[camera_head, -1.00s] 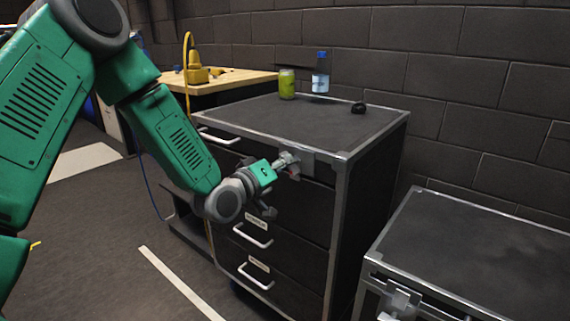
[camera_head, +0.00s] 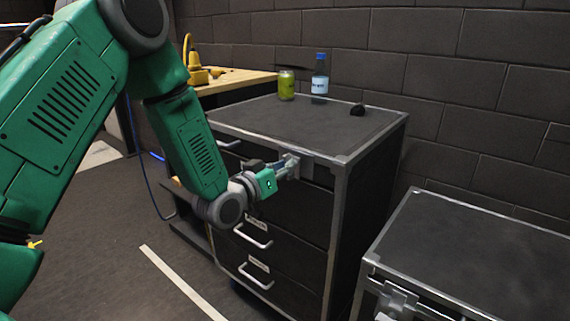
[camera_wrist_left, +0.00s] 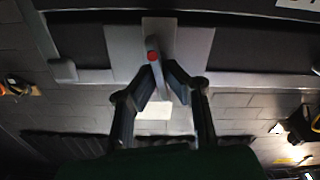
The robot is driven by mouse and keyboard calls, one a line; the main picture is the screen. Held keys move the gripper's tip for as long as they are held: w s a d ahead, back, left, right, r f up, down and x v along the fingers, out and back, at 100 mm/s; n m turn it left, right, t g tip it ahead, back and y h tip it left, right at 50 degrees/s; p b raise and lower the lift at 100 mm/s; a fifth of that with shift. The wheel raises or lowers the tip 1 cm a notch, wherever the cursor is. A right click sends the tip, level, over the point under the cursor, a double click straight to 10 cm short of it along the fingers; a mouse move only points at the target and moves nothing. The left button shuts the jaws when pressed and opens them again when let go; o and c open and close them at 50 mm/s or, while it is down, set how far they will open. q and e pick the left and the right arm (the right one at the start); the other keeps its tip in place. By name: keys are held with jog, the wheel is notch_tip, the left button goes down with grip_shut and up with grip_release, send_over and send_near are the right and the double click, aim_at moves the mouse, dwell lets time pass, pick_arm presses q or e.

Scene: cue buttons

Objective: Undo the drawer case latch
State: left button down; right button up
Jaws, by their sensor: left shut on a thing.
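The drawer case (camera_head: 275,205) is dark with metal edge trim and pale drawer handles. Its latch (camera_head: 292,164) is a grey metal part at the top front, near the right corner. My left gripper (camera_head: 283,170) is at the latch, with the arm coming in from the left. In the left wrist view the latch (camera_wrist_left: 153,57) shows as a grey lever with a red dot on a metal plate. The left gripper's two dark fingers (camera_wrist_left: 165,82) close in on the lever from both sides. My right gripper is not in view.
A green can (camera_head: 286,85), a blue-capped bottle (camera_head: 320,74) and a small black object (camera_head: 357,109) stand on the case top. A second case (camera_head: 480,245) with a similar latch is at the lower right. A wooden workbench (camera_head: 232,80) stands behind.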

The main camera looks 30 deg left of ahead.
pick_arm(q)
jog(key=shift+d+f+m, duration=0.1)
jog(key=shift+f+m, duration=0.1)
jog(key=shift+m, duration=1)
jog(key=c, duration=1.7)
grip_release()
jog(key=shift+f, duration=0.1)
jog(key=shift+w, duration=0.15)
jog(key=s, duration=0.8)
jog(key=s+a, duration=0.1)
jog(key=s, duration=0.3)
jog(key=shift+a, duration=0.1)
